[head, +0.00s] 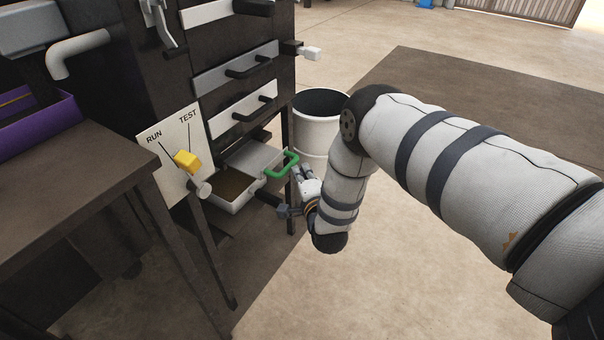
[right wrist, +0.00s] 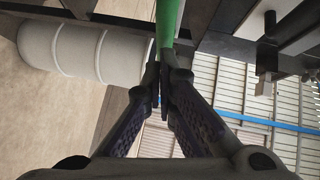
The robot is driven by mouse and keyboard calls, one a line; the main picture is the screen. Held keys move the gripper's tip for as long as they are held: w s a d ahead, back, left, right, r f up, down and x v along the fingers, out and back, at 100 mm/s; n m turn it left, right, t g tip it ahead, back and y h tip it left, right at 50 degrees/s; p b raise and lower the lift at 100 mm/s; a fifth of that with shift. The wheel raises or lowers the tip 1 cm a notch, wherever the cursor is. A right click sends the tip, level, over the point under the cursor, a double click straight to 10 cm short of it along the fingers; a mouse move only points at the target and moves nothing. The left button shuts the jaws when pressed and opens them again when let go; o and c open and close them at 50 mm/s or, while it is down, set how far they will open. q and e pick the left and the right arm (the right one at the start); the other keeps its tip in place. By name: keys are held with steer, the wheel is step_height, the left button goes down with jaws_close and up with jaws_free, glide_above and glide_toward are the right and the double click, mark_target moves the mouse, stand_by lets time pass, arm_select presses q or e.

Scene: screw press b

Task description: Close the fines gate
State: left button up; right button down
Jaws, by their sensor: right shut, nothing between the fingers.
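The green handle (head: 284,165) sticks out on the right of a grey plate (head: 252,156) on the dark press; I take this to be the fines gate. The plate is pulled partly out over a white tray (head: 232,197). My right gripper (head: 298,173) is just beside the handle, partly hidden by my own wrist. In the right wrist view its fingers (right wrist: 162,82) are shut together and empty. The green handle (right wrist: 168,22) is straight ahead of the fingertips; I cannot tell whether they touch. My left gripper is not in view.
A white drum (head: 320,118) stands behind the handle. A panel marked RUN and TEST (head: 170,140) has a yellow knob (head: 187,160). Drawers with dark handles (head: 240,110) are above. A dark table (head: 60,200) stands at left. The floor at front right is clear.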

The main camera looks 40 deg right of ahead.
mark_target(266, 159)
steer(key=w+a+b, duration=0.1)
steer(key=w+b, duration=0.1)
steer(key=w, duration=0.1)
steer(key=w+a+b, duration=0.2)
steer(key=w, duration=0.1)
steer(key=w+a+b, duration=0.1)
steer(key=w+b, duration=0.1)
steer(key=w, duration=0.2)
steer(key=shift+a+f, duration=0.15)
steer(key=shift+f, duration=0.2)
steer(key=shift+w+r, duration=0.15)
steer(key=shift+r, duration=0.1)
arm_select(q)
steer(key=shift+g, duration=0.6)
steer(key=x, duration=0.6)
arm_select(e)
steer(key=shift+r, duration=0.1)
